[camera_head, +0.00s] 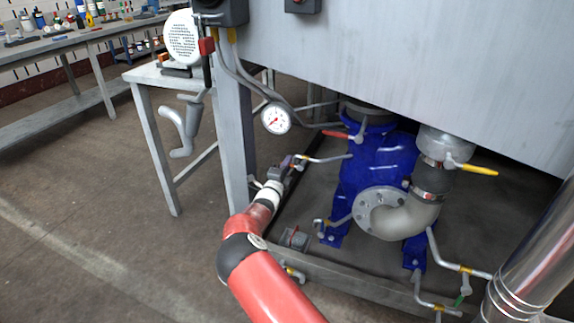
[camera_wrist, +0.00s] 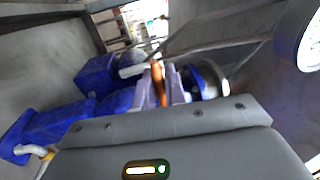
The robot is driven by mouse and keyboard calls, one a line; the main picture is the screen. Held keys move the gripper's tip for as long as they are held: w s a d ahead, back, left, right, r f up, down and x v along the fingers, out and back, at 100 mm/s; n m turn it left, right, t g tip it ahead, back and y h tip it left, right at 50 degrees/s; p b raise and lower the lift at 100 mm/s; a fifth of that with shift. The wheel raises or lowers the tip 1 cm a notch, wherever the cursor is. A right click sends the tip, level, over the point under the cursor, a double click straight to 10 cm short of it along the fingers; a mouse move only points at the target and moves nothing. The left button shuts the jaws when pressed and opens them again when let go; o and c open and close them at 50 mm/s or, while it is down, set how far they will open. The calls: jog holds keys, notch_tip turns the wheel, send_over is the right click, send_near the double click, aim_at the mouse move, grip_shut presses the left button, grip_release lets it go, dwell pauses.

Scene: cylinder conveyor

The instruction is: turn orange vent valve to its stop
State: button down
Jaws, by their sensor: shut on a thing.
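The orange vent valve handle (camera_wrist: 158,84) shows in the wrist view as a narrow upright orange bar. My gripper (camera_wrist: 162,88) is shut on it, with a pale finger on each side. In the head view my gripper (camera_head: 289,166) is beside the pipework, left of the blue pump body (camera_head: 378,165). There the orange handle is mostly hidden by my fingers and too small to make out clearly. The valve's body behind the handle is also hidden in the wrist view.
A pressure gauge (camera_head: 276,119) hangs above my gripper. A red lever (camera_head: 337,135) and a yellow lever (camera_head: 478,170) sit on nearby pipes. A grey frame leg (camera_head: 235,150) stands close on the left, and the large grey housing (camera_head: 420,60) overhangs. Open floor lies to the left.

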jog(key=shift+f, duration=0.1)
jog(key=c, duration=1.5)
grip_release()
jog(key=shift+c, duration=0.2)
jog(key=shift+a, duration=0.1)
jog(key=v, duration=0.7)
jog(key=shift+s, duration=0.4)
